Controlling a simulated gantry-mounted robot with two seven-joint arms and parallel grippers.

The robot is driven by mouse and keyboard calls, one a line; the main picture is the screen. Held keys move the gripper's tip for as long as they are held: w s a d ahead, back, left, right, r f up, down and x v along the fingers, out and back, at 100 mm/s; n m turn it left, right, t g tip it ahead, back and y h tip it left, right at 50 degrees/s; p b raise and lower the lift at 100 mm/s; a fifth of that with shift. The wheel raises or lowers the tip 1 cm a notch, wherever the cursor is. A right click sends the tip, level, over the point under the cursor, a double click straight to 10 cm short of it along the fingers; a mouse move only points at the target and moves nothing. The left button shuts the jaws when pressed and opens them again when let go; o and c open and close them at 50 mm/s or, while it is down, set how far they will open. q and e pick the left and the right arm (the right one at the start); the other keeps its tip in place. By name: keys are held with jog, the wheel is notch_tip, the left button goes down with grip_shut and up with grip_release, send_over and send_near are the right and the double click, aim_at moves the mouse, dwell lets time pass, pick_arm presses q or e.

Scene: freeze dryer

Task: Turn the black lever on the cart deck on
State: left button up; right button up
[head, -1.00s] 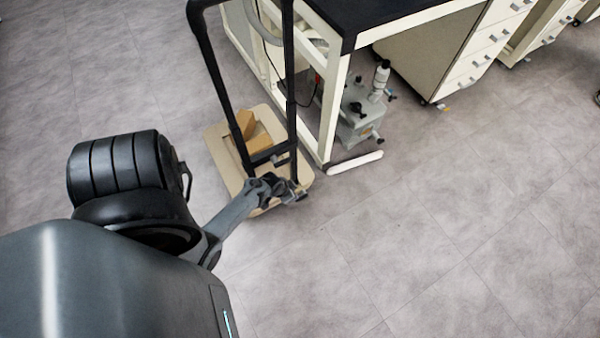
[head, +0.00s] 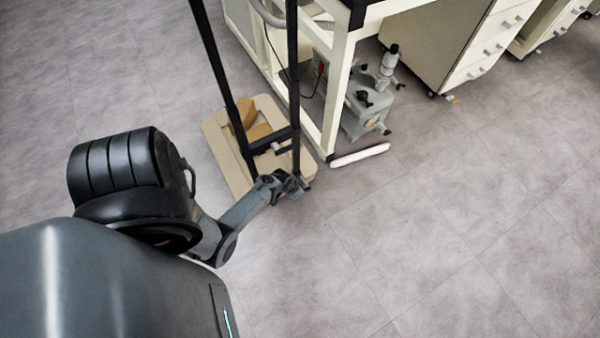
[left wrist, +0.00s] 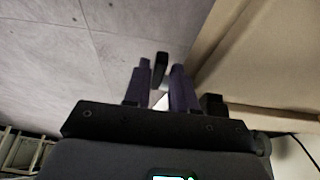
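The cart has a tan deck (head: 222,150) and a tall black handle frame. In the left wrist view, the deck (left wrist: 265,60) fills the right side. A small upright black piece, which looks like the lever (left wrist: 160,69), shows in line with the gap between my left gripper's fingers (left wrist: 160,88). The fingers are apart, and I cannot tell whether either touches the lever. In the head view, my left gripper (head: 299,187) is at the deck's near right corner, and the lever cannot be made out there. My right gripper is not in view.
Cardboard boxes (head: 259,133) lie on the deck behind the handle's crossbar. A cream bench frame (head: 335,95) stands right beside the cart, with a grey pump (head: 366,112) under it. A white foot bar (head: 360,156) lies along the floor. Floor at the right is clear.

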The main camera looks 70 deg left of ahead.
pick_arm(q)
grip_shut()
jog(key=shift+r, duration=0.1)
jog(key=p, duration=0.1)
jog(key=r+g+p, duration=0.1)
jog(key=shift+w+a+g+p, duration=0.1)
jog(key=shift+w+g+p, duration=0.15)
jog(key=shift+g+p, duration=0.05)
jog(key=shift+w+r+g+h+p, duration=0.1)
jog(key=shift+w+g+h+p, duration=0.2)
jog(key=shift+g+p, duration=0.35)
jog(key=shift+w+a+g, duration=0.1)
jog(key=shift+w+g, duration=0.15)
jog(key=shift+g, duration=0.5)
jog(key=shift+w+r+g+h+b, duration=0.15)
jog(key=shift+g+b, duration=0.15)
jog(key=shift+g, duration=0.3)
jog(key=shift+w+r+g+h+b, duration=0.15)
jog(key=shift+g+b, duration=0.1)
jog(key=shift+g, duration=0.35)
